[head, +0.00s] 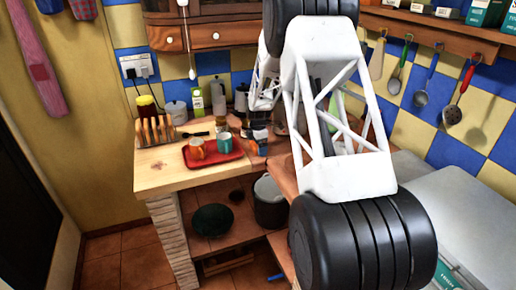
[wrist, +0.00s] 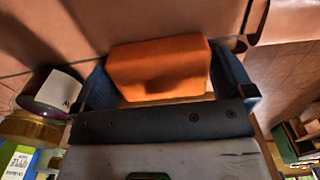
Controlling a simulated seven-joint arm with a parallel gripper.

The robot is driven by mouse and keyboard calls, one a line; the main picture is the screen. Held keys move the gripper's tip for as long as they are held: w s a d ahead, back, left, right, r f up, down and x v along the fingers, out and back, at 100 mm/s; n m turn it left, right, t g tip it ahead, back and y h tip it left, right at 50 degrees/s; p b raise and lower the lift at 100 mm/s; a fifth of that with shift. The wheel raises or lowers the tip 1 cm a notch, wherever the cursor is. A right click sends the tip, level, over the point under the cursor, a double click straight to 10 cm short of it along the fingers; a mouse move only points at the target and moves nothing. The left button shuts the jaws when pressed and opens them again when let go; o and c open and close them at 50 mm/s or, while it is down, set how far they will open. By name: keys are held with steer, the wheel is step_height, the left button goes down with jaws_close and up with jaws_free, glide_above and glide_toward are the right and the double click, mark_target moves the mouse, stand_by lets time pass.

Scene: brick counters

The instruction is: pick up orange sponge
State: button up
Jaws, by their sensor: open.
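The orange sponge (wrist: 160,66) is a block with rounded edges and a shadowed dent in its near face. It fills most of the gap between the two fingers of my gripper (wrist: 166,84) in the wrist view. The fingers are spread, one on each side of the sponge. I cannot tell whether either finger touches it. In the head view my arm covers much of the scene, and I cannot make out the sponge with certainty there.
In the wrist view a dark jar (wrist: 48,92) with a white label stands close to the left finger. In the head view a red tray (head: 228,157) with an orange cup (head: 197,149) and a teal cup (head: 225,143) sits on the wooden counter (head: 158,180), near a toast rack (head: 155,133).

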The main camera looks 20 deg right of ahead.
steer(key=c, duration=0.7)
steer(key=shift+r, duration=0.1)
steer(key=shift+r, duration=0.7)
step_height(320, 180, up, 2)
steer(key=shift+r, duration=0.1)
steer(key=s+a, duration=0.1)
steer(key=s, duration=0.4)
steer(key=s+a, duration=0.1)
steer(key=s, duration=0.4)
steer(key=s+a+r, duration=0.1)
steer(key=s, duration=0.4)
steer(key=shift+s+a+r, duration=0.1)
steer(key=shift+s+a, duration=0.05)
steer(key=shift+s, duration=0.2)
